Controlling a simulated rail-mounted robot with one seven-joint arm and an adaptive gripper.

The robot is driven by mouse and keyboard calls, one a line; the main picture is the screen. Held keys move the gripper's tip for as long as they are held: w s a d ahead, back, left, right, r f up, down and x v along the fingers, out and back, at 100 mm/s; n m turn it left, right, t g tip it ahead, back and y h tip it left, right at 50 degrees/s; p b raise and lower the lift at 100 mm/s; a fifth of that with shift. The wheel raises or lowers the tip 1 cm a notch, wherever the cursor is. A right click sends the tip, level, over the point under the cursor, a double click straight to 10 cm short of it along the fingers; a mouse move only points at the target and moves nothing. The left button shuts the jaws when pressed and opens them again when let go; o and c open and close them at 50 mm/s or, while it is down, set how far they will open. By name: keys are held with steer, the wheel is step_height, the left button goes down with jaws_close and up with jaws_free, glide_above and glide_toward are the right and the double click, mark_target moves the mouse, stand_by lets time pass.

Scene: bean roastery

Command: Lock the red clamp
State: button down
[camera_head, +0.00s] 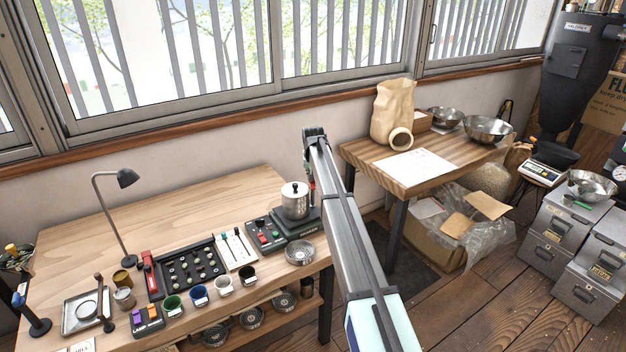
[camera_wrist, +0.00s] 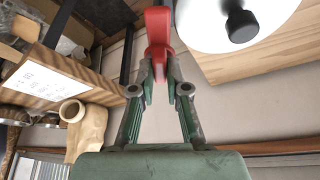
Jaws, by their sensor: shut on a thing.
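A red clamp part (camera_wrist: 158,28) stands between the fingertips of my gripper (camera_wrist: 159,68) in the wrist view. The fingers are shut on it. In the head view a small bit of red (camera_head: 311,182) shows beside my arm, just right of the steel pot (camera_head: 294,203). The pot's white lid with a black knob (camera_wrist: 242,24) is close to the right of the red part in the wrist view. My arm hides most of the clamp in the head view, so I cannot tell its lever position.
The pot stands on a dark base (camera_head: 299,222) at the right end of the wooden workbench (camera_head: 215,220). A button box (camera_head: 265,236) and a round metal dish (camera_head: 299,252) are near it. A second table (camera_head: 440,170) with a paper bag (camera_head: 392,112) stands beyond my arm.

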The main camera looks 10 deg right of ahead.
steer(key=m+h+b, duration=0.1)
steer(key=m, duration=0.2)
steer(key=m+g+h+b, duration=0.1)
steer(key=m+b, duration=0.1)
steer(key=m, duration=0.1)
steer(key=shift+w+a+f, duration=0.1)
steer(key=shift+w+f, duration=0.05)
steer(key=shift+f, duration=0.05)
steer(key=m+g+h+b, duration=0.1)
steer(key=m+b, duration=0.1)
steer(key=m, duration=0.1)
steer(key=shift+a+r+m, duration=0.1)
steer(key=shift+m, duration=0.2)
steer(key=shift+m+g+b, duration=0.4)
steer(key=shift+m+b, duration=0.05)
steer(key=shift+m, duration=0.75)
steer(key=c, duration=1.2)
jaws_free()
steer(key=shift+o, duration=0.2)
steer(key=shift+r, duration=0.1)
steer(key=v, duration=1.2)
steer(key=shift+a, duration=0.25)
